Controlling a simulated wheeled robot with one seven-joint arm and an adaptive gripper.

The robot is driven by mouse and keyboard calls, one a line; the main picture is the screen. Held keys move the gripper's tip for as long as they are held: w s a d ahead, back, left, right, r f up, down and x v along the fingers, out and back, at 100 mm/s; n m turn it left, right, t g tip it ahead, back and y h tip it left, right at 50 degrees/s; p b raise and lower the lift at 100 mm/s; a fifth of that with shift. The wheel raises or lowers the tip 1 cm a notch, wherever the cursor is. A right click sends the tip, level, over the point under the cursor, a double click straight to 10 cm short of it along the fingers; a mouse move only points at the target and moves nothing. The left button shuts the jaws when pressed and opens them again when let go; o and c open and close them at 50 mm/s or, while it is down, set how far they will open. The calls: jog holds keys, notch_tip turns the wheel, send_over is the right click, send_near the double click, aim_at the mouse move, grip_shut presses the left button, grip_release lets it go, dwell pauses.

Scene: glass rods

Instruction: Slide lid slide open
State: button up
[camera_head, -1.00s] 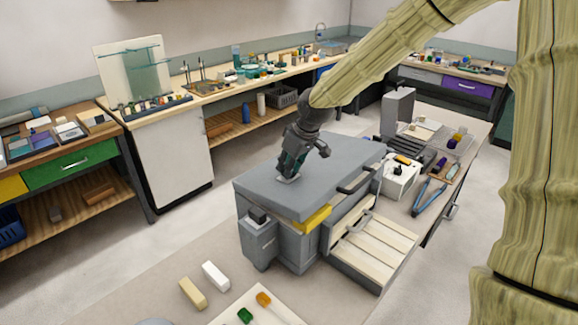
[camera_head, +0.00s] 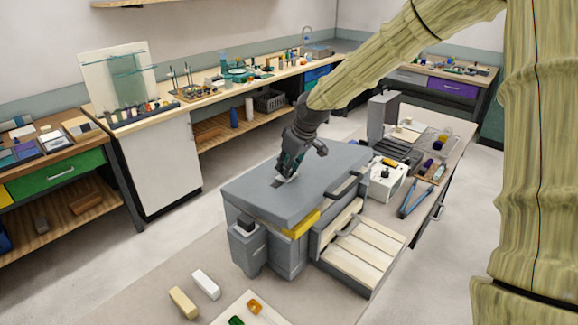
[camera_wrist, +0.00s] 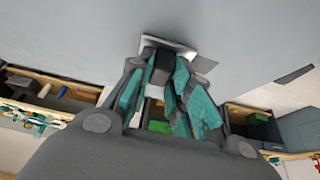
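The slide lid is a small light grey plate (camera_wrist: 200,60) on the flat grey top (camera_head: 300,180) of a box-shaped unit on the bench. It also shows in the head view (camera_head: 287,179). A dark patch beside it in the head view looks like a partly uncovered opening. My gripper (camera_wrist: 165,72) points down onto the plate. Its teal fingers draw together around a dark block at the plate, which looks like its tab. The exact finger contact is partly hidden.
A dark handle (camera_head: 346,183) sits at the right edge of the top. A ribbed pale tray (camera_head: 355,245) and a white device (camera_head: 388,180) stand to the right. A white block (camera_head: 206,284) and a beige block (camera_head: 183,302) lie in front.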

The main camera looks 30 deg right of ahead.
jog(key=o, duration=0.3)
jog(key=shift+o, duration=0.2)
jog(key=v, duration=1.2)
dwell(0.4)
